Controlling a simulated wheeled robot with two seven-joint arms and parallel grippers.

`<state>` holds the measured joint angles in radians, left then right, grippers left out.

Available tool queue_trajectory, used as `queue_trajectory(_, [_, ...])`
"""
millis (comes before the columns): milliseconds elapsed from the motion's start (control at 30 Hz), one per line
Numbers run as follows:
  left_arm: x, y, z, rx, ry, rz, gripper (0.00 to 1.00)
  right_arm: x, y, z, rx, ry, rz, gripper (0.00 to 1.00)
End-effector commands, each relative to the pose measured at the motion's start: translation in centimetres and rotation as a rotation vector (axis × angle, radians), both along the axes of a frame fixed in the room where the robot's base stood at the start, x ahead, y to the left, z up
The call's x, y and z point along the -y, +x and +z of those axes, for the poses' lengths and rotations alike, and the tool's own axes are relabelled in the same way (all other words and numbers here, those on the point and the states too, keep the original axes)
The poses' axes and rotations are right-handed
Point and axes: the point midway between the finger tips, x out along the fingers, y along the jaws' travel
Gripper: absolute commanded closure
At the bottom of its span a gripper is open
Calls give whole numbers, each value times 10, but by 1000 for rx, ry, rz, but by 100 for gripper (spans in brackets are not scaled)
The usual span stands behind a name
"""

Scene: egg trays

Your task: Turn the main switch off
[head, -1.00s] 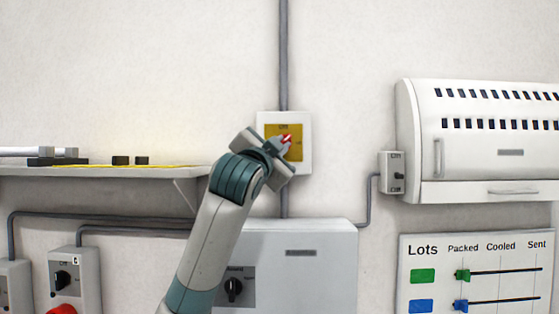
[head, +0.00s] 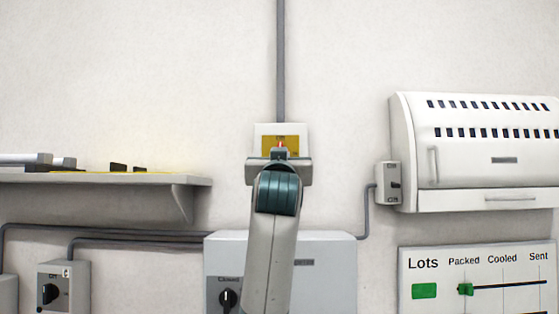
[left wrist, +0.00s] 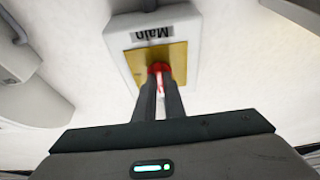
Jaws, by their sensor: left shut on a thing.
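The main switch is a white wall box (head: 303,130) with a yellow plate (head: 268,142) and a red handle (head: 281,146). In the left wrist view the box (left wrist: 122,42) bears an upside-down "Main" label (left wrist: 152,34), and its yellow plate (left wrist: 130,62) also shows. My left gripper (head: 280,152) is in front of the box and covers its lower part. In the left wrist view the gripper (left wrist: 159,84) is shut on the red handle (left wrist: 158,68), whose red and white show between the fingers. My right gripper is not in view.
A grey cabinet (head: 335,262) with a black knob (head: 228,299) is below the switch, partly behind my left arm. A shelf (head: 120,181) juts out at left. A vented white unit (head: 465,165) and a small switch box (head: 387,182) are at right.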

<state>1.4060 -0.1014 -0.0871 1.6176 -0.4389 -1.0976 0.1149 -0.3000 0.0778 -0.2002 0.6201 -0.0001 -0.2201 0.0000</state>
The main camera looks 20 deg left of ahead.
Motion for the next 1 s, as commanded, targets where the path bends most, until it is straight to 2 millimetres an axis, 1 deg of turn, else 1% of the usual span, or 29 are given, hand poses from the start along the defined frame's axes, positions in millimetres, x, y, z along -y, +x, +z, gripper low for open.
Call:
queue_trajectory(33, [2,2,-4,-6,-10,-2,100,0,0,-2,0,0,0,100])
queue_trajectory(467, [1,2,-4,-2,-23,-2,100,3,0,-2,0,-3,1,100])
queue_trajectory(500, [1,2,-4,-2,-23,-2,88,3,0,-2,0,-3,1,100])
queue_trajectory(567, [1,2,-4,-2,-23,-2,74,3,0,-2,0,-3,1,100])
queue_trajectory(600, [1,2,-3,-1,-23,-2,72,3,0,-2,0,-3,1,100])
queue_trajectory(1000, [1,-1,-2,4,-21,0,72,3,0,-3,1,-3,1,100])
